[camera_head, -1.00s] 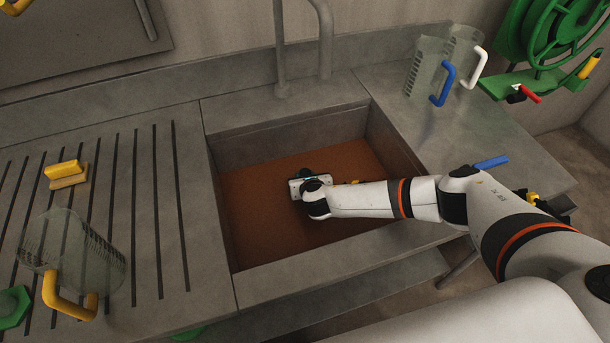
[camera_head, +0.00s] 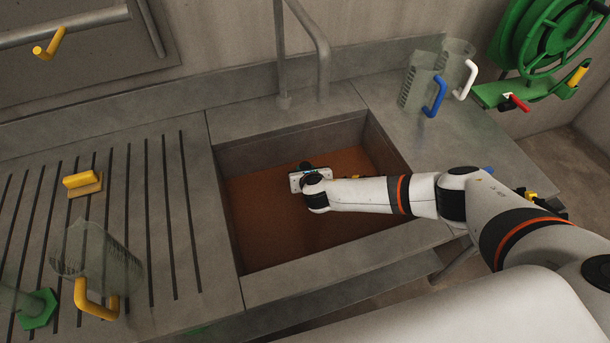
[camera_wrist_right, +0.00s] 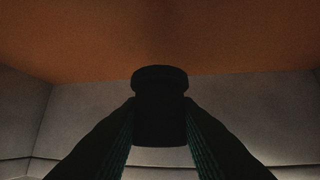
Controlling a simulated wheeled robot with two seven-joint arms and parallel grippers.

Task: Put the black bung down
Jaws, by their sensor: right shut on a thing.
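My right gripper (camera_head: 306,170) is inside the sink basin (camera_head: 236,225), over its orange-brown bottom. In the right wrist view the two dark fingers of my right gripper (camera_wrist_right: 160,122) are shut on the black bung (camera_wrist_right: 160,85), one on each side. The bung is a dark cylinder with a wider rim at its far end, towards the orange-brown surface. The head view shows only a small dark part of the bung (camera_head: 306,165); my wrist hides the rest. Whether it touches the surface I cannot tell. My left gripper is not in view.
A tap (camera_head: 322,60) stands behind the basin. Clear jugs with blue (camera_head: 435,97) and white handles (camera_head: 467,80) stand back right. A yellow-handled jug (camera_head: 100,262), green-based item (camera_head: 38,308) and yellow brush (camera_head: 82,182) are on the ribbed drainer. A green hose reel (camera_head: 548,40) hangs right.

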